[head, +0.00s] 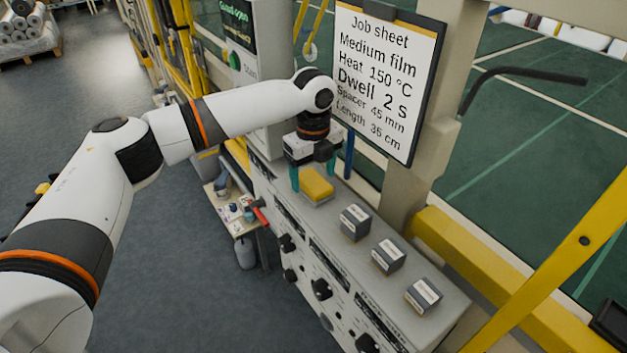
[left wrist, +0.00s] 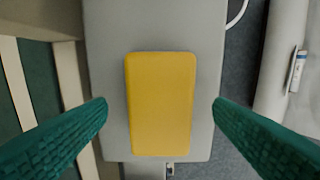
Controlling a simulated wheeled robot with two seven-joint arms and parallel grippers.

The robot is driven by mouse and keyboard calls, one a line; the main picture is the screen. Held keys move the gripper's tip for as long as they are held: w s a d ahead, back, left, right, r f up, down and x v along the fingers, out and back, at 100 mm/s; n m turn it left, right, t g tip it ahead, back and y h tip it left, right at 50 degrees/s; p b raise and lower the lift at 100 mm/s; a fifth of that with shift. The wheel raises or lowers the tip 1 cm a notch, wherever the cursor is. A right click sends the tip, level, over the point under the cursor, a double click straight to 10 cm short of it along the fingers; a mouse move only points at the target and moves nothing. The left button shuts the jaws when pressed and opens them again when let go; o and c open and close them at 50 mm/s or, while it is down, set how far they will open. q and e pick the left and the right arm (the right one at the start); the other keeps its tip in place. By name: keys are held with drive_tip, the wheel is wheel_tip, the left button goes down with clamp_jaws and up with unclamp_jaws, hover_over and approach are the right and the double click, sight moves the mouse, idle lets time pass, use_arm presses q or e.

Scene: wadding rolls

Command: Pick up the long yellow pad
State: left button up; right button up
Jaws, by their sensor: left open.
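The long yellow pad (head: 316,186) lies on the grey top of the control console (head: 335,215), near its far end. In the left wrist view the yellow pad (left wrist: 160,104) lies flat, with its long side running up the picture. My left gripper (head: 313,178) is over the pad, pointing down, with its green fingers apart. In the left wrist view the open fingers of my left gripper (left wrist: 161,112) stand on either side of the pad, with a gap on each side. Nothing is between them but the pad below. My right gripper is not in view.
Several small dark boxes with white labels, the nearest to the pad being one box (head: 355,222), stand in a row on the console. A job sheet board (head: 386,80) rises behind the pad. Knobs (head: 322,289) line the console front. A small side table (head: 232,212) holds tools.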

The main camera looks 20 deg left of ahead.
sight(314, 179)
use_arm(q)
drive_tip(key=shift+f, duration=1.15)
drive_tip(key=c, duration=1.1)
drive_tip(key=shift+o, duration=0.2)
wheel_tip(314, 179, up, 9)
drive_tip(key=shift+f+b, duration=0.1)
drive_tip(key=shift+b, duration=0.9)
drive_tip(key=shift+r, duration=0.65)
